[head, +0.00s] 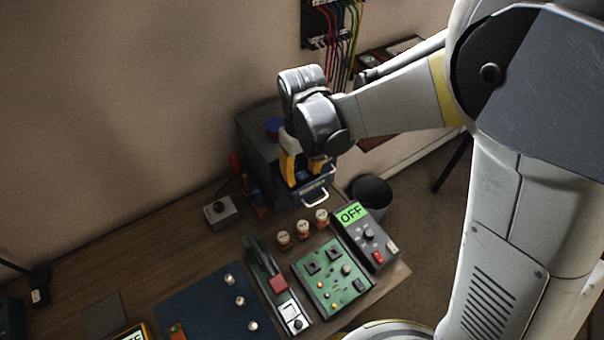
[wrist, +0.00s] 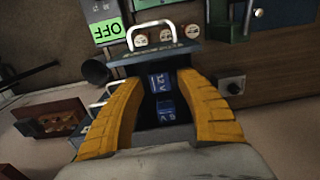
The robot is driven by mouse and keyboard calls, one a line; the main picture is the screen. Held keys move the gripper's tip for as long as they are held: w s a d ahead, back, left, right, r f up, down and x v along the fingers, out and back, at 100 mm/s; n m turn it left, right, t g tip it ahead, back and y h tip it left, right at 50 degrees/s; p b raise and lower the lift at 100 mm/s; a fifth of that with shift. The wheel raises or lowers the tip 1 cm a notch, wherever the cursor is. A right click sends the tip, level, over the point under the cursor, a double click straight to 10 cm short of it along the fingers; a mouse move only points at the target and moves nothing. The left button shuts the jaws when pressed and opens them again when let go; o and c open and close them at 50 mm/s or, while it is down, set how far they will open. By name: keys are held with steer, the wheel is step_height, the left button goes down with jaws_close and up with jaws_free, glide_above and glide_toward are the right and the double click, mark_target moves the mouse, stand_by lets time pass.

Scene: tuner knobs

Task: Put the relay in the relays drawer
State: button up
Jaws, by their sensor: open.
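My gripper (head: 296,182) points down over a pulled-out drawer (head: 322,190) of the dark grey cabinet (head: 258,140). Its yellow fingers are apart in the wrist view (wrist: 158,78). The drawer's front and metal handle (wrist: 155,27) show beyond the fingertips. Two blue blocks with white print, which look like relays, show between the fingers: one (wrist: 160,83) nearer the drawer front, the other (wrist: 166,108) behind it. They appear to lie in the drawer, and neither is visibly gripped. I cannot read a drawer label.
A black bin (head: 371,193) stands beside the bench. Three small jars (head: 302,227), a green circuit board (head: 332,277) and a box with an "OFF" display (head: 364,236) are on the bench. Brown bench surface is free at left.

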mark_target(302, 175)
step_height(302, 175, up, 11)
steer(key=p, duration=0.2)
steer(key=s+d+r+m+t, duration=0.2)
steer(key=s+d, duration=0.1)
steer(key=d, duration=0.4)
steer(key=s+d+r+m+t, duration=0.2)
steer(key=s+d+m, duration=0.1)
steer(key=d, duration=0.5)
steer(key=s+d+r+m+t, duration=0.2)
steer(key=s+d+t, duration=0.1)
steer(key=d, duration=0.4)
steer(key=shift+s+d+r, duration=0.3)
steer(key=shift+s+d, duration=0.05)
steer(key=shift+s, duration=0.55)
